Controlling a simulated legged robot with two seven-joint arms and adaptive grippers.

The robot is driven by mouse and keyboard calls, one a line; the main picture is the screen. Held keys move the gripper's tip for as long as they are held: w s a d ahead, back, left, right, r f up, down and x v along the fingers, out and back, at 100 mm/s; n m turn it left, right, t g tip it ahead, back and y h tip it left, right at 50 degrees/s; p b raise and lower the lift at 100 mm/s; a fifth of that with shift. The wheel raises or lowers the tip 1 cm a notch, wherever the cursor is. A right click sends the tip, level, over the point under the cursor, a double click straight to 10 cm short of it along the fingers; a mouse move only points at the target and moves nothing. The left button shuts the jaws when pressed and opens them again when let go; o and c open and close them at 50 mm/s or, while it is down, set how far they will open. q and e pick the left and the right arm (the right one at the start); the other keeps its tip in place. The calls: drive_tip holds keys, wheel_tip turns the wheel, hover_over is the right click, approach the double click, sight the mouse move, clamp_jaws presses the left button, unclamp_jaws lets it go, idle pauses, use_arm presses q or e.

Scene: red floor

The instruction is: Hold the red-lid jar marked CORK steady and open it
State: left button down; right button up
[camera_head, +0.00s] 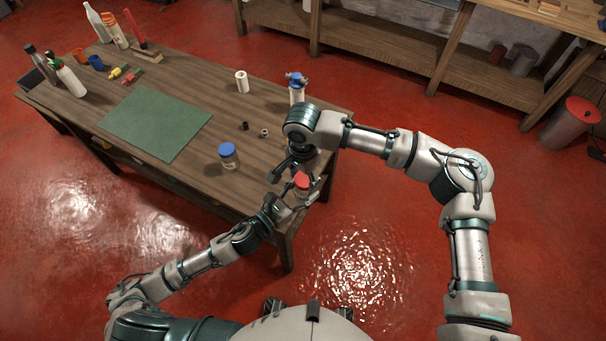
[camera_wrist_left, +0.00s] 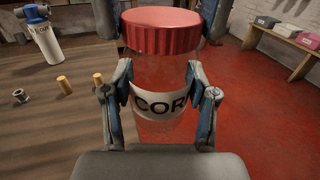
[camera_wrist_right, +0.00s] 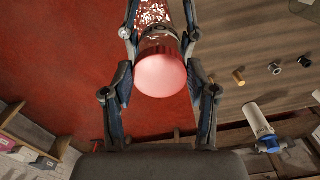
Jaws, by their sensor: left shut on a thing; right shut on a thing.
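The CORK jar (camera_wrist_left: 158,75) is clear, with a red lid and a white label; "COR" is readable in the left wrist view. It is held off the table near the front right corner, where its red lid (camera_head: 302,180) shows in the head view. My left gripper (camera_head: 294,203) is shut around the jar's body, fingers on both sides of the label. My right gripper (camera_head: 300,174) is above, shut on the lid, which also shows between its fingers in the right wrist view (camera_wrist_right: 161,75). The finger contacts are partly hidden in the head view.
The wooden table (camera_head: 195,180) bears a blue-lid jar (camera_head: 229,156) near its front edge, a green mat (camera_head: 156,122), a white bottle with a blue top (camera_head: 297,88) and a white cylinder (camera_head: 242,82). Small dark pieces lie near the right side. Red floor is clear in front.

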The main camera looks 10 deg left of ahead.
use_arm(q)
drive_tip(key=shift+s+d+r+h, duration=0.3)
drive_tip(key=shift+s+d, duration=0.05)
drive_tip(key=shift+d, duration=0.1)
use_arm(e)
drive_tip(key=n, duration=0.4)
drive_tip(key=shift+a+n, duration=0.1)
drive_tip(key=shift+n, duration=0.3)
drive_tip(key=n, duration=1.2)
drive_tip(key=shift+d+n, duration=0.25)
drive_tip(key=shift+n, duration=0.15)
drive_tip(key=n, duration=0.5)
drive_tip(key=shift+w, duration=0.2)
drive_tip(key=n, duration=0.4)
drive_tip(key=shift+w+d+n, duration=0.15)
drive_tip(key=shift+n, duration=0.15)
drive_tip(key=n, duration=0.5)
drive_tip(key=shift+w, duration=0.1)
drive_tip(key=n, duration=0.4)
drive_tip(key=shift+w+n, duration=0.15)
drive_tip(key=shift+n, duration=0.25)
drive_tip(key=shift+s+r, duration=0.15)
drive_tip(key=shift+s, duration=0.1)
drive_tip(key=shift+r, duration=0.2)
